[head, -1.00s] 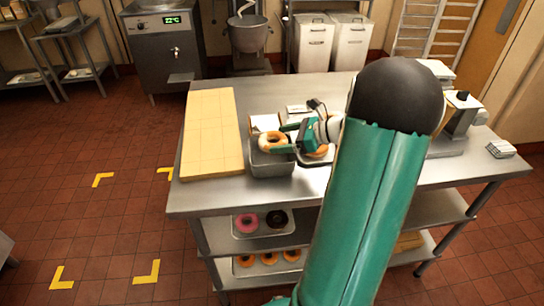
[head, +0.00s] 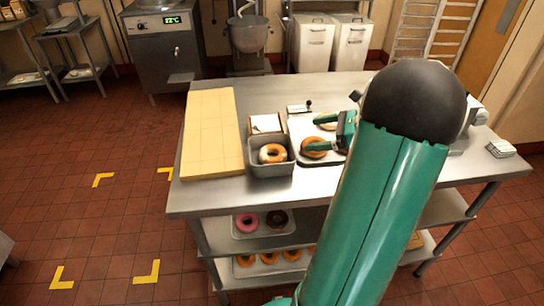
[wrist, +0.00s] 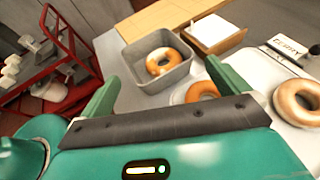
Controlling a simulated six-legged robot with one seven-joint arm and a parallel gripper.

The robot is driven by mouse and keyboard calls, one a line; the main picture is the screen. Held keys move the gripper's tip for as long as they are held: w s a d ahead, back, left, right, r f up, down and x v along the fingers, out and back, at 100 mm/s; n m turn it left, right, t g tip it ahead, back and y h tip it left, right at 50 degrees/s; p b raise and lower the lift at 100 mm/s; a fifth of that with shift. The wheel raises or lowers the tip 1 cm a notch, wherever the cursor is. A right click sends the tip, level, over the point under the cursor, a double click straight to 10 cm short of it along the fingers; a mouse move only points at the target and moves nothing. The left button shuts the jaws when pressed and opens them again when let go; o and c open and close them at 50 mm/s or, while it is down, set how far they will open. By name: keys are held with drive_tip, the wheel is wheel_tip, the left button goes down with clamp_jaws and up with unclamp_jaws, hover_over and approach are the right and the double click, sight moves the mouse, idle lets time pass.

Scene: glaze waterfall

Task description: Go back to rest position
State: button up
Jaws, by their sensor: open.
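My gripper (head: 330,134) is open and empty in the head view, above the tray of donuts on the steel table. Its two green fingers (wrist: 168,97) stand wide apart in the wrist view, with nothing between them. A glazed donut (head: 272,153) sits in the grey metal bin (head: 272,171); both also show in the wrist view, the donut (wrist: 164,62) inside the bin (wrist: 150,85). Another donut (head: 315,148) lies on the tray (head: 320,161) beside the bin. My arm hides the right part of the tray.
A wooden board (head: 212,135) lies at the table's left. More donuts (head: 262,220) lie on the shelves below. A small white stack (head: 501,149) is at the right edge. Open floor is at the left.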

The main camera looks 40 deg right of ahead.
drive_tip(key=v, duration=0.3)
idle(0.6)
